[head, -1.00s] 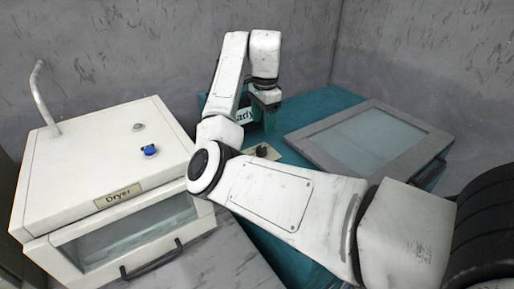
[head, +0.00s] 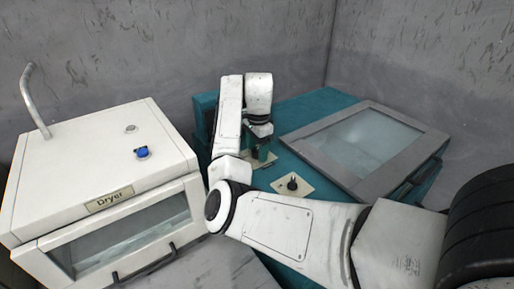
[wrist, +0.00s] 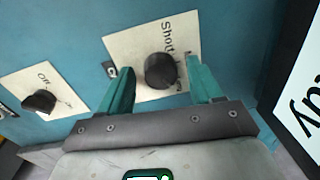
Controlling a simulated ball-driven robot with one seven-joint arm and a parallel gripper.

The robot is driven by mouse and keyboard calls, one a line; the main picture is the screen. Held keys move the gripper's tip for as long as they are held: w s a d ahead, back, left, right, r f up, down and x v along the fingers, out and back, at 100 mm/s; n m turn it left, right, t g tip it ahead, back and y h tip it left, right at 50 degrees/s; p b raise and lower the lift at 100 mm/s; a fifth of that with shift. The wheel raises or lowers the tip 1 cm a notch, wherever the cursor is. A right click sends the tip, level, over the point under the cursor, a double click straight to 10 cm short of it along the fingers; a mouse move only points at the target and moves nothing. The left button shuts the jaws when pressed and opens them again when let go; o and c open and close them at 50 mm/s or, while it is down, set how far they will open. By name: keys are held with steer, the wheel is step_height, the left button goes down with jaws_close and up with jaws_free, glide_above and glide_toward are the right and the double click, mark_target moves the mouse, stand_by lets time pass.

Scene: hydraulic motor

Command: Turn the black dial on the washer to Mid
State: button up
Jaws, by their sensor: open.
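In the wrist view, a black dial (wrist: 161,71) stands on a cream plate (wrist: 128,45) with a label that reads like "Short"; other lettering is hidden. My gripper (wrist: 160,78) is open, with one teal finger on each side of this dial. I cannot tell whether either finger touches it. In the head view, my gripper (head: 258,148) is low over the plate (head: 270,156) on the teal washer (head: 318,103), and hides its dial. A second black dial (wrist: 40,101) on another plate (wrist: 62,90) is to the left in the wrist view; it also shows in the head view (head: 292,184).
A white dryer (head: 80,160) with a blue knob (head: 142,152) stands at the left. The washer's grey-framed glass lid (head: 365,145) is shut at the right. A raised teal box (head: 204,112) stands behind my arm, and grey walls close off the back.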

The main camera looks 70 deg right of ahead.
steer(key=c, duration=1.1)
steer(key=shift+o, duration=0.2)
steer(key=shift+r+n+p, duration=0.15)
steer(key=shift+n+p, duration=0.15)
steer(key=shift+p, duration=0.25)
steer(key=n+p, duration=0.1)
steer(key=p, duration=0.1)
steer(key=shift+r+n+p, duration=0.15)
steer(key=shift+n+p, duration=0.2)
steer(key=shift+n, duration=0.05)
steer(key=n+p, duration=0.2)
steer(key=p, duration=0.1)
steer(key=shift+n, duration=0.3)
steer(key=n+p, duration=0.3)
steer(key=shift+d, duration=0.1)
steer(key=shift+f+n+y+p, duration=0.2)
steer(key=shift+n+y+p, duration=0.1)
steer(key=shift+n+p, duration=1.35)
steer(key=shift+n, duration=0.35)
